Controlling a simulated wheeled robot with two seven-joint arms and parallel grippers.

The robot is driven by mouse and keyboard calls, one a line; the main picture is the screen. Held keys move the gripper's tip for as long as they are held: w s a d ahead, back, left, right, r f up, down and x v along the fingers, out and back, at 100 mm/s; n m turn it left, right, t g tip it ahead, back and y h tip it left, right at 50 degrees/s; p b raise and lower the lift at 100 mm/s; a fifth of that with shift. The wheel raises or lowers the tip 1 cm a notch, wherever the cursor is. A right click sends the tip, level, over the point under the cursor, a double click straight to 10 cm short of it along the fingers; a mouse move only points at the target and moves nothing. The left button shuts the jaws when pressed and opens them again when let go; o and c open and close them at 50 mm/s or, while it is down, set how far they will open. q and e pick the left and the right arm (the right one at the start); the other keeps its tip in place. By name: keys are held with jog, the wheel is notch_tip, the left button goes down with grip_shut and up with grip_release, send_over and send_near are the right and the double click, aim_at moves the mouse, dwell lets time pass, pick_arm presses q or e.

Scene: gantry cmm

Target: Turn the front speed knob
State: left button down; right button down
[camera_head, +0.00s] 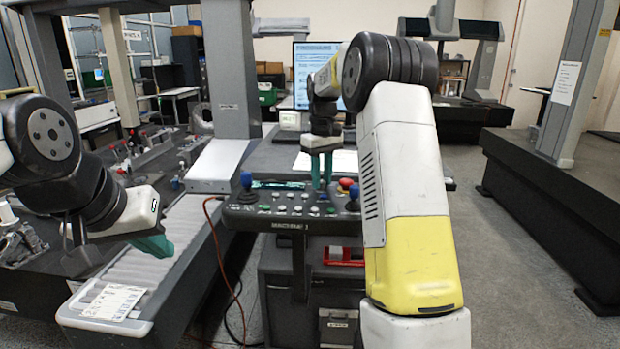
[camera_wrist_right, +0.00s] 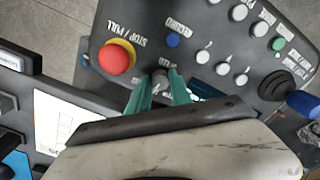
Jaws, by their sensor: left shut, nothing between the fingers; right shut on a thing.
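The front speed knob (camera_wrist_right: 160,76) is a small grey knob on the dark control panel (camera_head: 243,216). In the right wrist view it sits between the green fingertips of my right gripper (camera_wrist_right: 159,88), which is shut on it. The fingers partly hide it. In the head view my right gripper (camera_head: 322,184) reaches straight down onto the panel, and the knob itself cannot be made out. My left gripper (camera_head: 158,245) is shut and empty, above the ribbed side of the machine at the left, away from the panel.
A red stop button (camera_wrist_right: 116,58) with a yellow ring and a blue button (camera_wrist_right: 172,40) stand close to the gripped knob. Several white knobs are nearby. A blue-topped joystick (camera_head: 246,180) rises at the panel's left. A red cable hangs left of the panel.

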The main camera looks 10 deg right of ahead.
jog(key=m, duration=0.3)
jog(key=shift+r+m, duration=0.1)
jog(key=shift+m, duration=2.1)
jog(key=c, duration=1.2)
grip_release()
jog(key=shift+a, duration=0.1)
jog(key=shift+o, duration=0.2)
notch_tip(320, 180, up, 7)
jog(key=shift+f, duration=0.1)
jog(key=shift+r, duration=0.45)
